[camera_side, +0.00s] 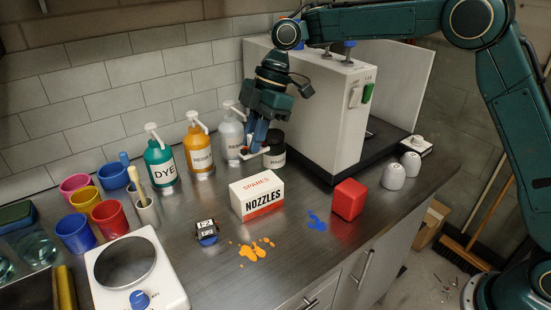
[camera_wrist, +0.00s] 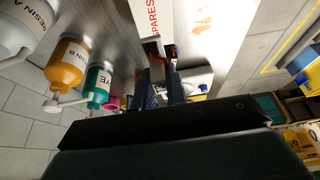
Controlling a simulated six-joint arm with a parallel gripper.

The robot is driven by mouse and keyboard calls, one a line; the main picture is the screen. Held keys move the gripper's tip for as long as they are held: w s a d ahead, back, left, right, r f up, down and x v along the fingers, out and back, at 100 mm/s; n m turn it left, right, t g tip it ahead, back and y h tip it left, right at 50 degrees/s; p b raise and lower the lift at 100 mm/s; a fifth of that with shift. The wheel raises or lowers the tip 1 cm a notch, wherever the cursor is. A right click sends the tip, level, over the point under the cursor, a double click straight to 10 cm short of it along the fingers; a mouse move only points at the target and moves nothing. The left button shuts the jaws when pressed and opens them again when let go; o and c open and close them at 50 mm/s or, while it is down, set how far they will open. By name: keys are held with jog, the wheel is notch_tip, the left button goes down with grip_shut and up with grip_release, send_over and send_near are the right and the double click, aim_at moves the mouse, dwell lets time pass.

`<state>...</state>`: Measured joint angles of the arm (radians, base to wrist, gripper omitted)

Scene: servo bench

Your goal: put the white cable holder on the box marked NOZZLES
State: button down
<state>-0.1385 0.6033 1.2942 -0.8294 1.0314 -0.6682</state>
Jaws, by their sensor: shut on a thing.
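My gripper (camera_side: 253,146) is shut on a small white piece, the white cable holder (camera_side: 245,154), and holds it up in front of the white pump bottle. A reddish bit shows at the jaws. The box marked NOZZLES (camera_side: 257,196), white with a red band, stands upright on the bench, below and apart from the gripper. Its top is bare. In the wrist view the box (camera_wrist: 152,15) is at the top, partly cut off.
Pump bottles, the nearest marked DYE (camera_side: 160,163), line the wall. Paint spots mark the clear front bench.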

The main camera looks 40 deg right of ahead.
aim_at(250, 187)
jog(key=shift+f, duration=4.05)
jog(key=shift+f, duration=0.1)
jog(key=c, duration=1.4)
grip_release()
jog(key=v, duration=1.2)
jog(key=shift+d, duration=0.1)
